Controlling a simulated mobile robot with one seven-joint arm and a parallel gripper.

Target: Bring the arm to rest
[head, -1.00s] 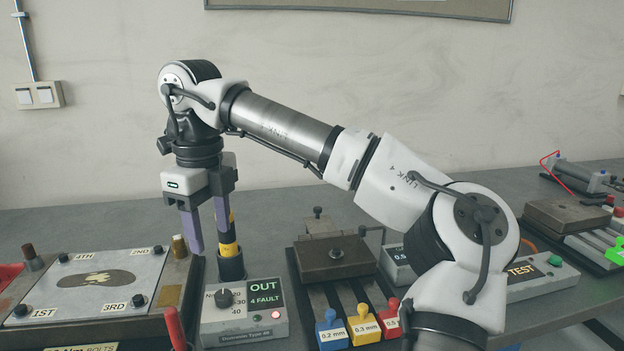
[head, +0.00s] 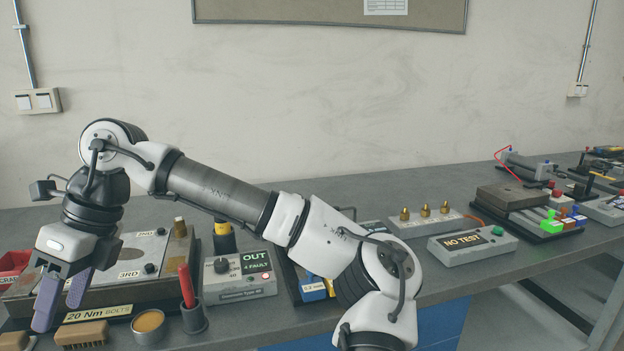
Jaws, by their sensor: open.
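My gripper (head: 62,298) hangs at the left in the head view, its two purple fingers apart with nothing between them. It is in front of the metal plate fixture (head: 148,256) marked 2ND and 3RD and hides the fixture's left part. The fingertips are above the front of the bench, near a wooden brush (head: 82,335). My arm stretches across the picture from the lower middle to the upper left, bent down at the wrist.
The grey bench (head: 340,322) holds an OUT box (head: 238,277), a red-handled tool in a cup (head: 192,312), a tin (head: 149,326), a NO TEST box (head: 472,245), a block with brass pieces (head: 424,222) and a red bin (head: 12,268).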

